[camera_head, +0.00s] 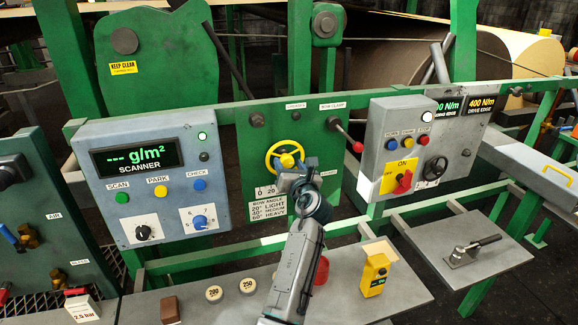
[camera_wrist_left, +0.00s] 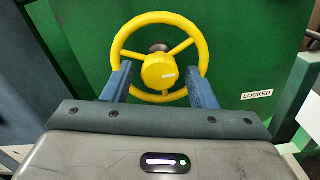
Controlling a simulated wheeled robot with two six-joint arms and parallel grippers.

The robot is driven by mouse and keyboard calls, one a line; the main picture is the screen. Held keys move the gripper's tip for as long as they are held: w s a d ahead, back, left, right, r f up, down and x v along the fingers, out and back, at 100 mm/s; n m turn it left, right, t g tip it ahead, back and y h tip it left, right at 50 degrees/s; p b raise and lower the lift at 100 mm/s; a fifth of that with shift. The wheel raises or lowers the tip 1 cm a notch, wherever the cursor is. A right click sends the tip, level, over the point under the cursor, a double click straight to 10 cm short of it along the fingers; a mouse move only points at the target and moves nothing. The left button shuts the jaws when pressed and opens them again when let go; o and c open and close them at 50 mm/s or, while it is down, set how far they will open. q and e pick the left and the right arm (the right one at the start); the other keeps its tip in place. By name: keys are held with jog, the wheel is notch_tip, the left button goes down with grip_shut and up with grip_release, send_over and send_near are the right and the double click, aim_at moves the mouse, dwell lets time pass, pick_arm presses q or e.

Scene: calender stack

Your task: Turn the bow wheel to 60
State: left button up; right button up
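The yellow bow wheel (camera_head: 286,160) is a spoked ring with a round hub on the green panel. In the left wrist view the wheel (camera_wrist_left: 160,20) faces me, with its hub in the middle. My left gripper (camera_head: 290,175) is at the wheel's lower part. In the left wrist view the gripper (camera_wrist_left: 160,80) is open, its two blue fingers apart on either side of the hub. I cannot tell whether they touch the rim. Below the wheel, a scale (camera_head: 266,191) shows 0 and 20; the rest is hidden by my gripper. My right gripper is not in view.
A bow angle plate (camera_head: 268,207) lists 20 light, 40 medium, 60 heavy. A red-knobbed lever (camera_head: 357,147) is right of the wheel, under a bow clamp label. A LOCKED label (camera_wrist_left: 257,95) shows in the wrist view. The scanner box (camera_head: 150,180) and drive box (camera_head: 405,150) flank the panel.

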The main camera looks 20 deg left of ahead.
pick_arm(q)
jog(key=c, duration=0.8)
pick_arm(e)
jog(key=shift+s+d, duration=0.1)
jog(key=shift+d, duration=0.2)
pick_arm(q)
jog(key=shift+n, duration=0.4)
